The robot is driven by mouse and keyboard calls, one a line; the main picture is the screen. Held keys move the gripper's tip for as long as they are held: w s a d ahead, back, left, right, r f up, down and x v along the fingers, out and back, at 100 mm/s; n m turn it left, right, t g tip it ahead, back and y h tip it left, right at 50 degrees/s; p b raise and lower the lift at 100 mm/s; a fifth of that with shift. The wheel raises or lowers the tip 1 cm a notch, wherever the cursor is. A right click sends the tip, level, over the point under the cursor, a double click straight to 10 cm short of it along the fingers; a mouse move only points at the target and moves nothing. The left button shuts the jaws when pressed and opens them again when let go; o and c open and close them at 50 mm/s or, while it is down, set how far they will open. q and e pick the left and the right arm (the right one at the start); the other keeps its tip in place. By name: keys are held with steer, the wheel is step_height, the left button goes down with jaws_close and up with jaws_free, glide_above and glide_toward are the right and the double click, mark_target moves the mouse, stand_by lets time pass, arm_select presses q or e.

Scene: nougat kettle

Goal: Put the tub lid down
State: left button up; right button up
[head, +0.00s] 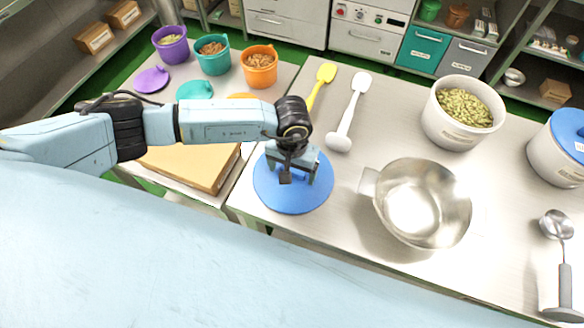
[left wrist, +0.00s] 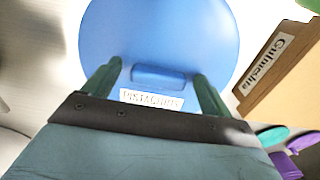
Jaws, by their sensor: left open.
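The round blue tub lid (head: 290,203) lies flat at the left end of the steel table, as far as I can tell resting on it. In the left wrist view the lid (left wrist: 165,30) shows a raised bar handle (left wrist: 160,76) and a white label reading like pistachio. My left gripper (head: 293,178) is right above the lid, pointing down. In the left wrist view its open fingers (left wrist: 157,82) stand on either side of the handle, with gaps visible. The white tub of green pistachios (head: 460,108) stands uncovered at the back right. My right gripper is out of view.
A steel bowl (head: 420,205) stands right of the lid. A white spatula (head: 348,112) and a yellow one (head: 320,86) lie behind it. A cardboard box (head: 190,165) is to the left. A blue-lidded tub (head: 557,155) and a ladle (head: 562,262) are far right.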

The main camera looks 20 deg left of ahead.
arm_select(q)
steer(key=shift+r, duration=0.25)
step_height(320, 180, up, 12)
steer(key=b, duration=0.1)
steer(key=shift+f, duration=0.1)
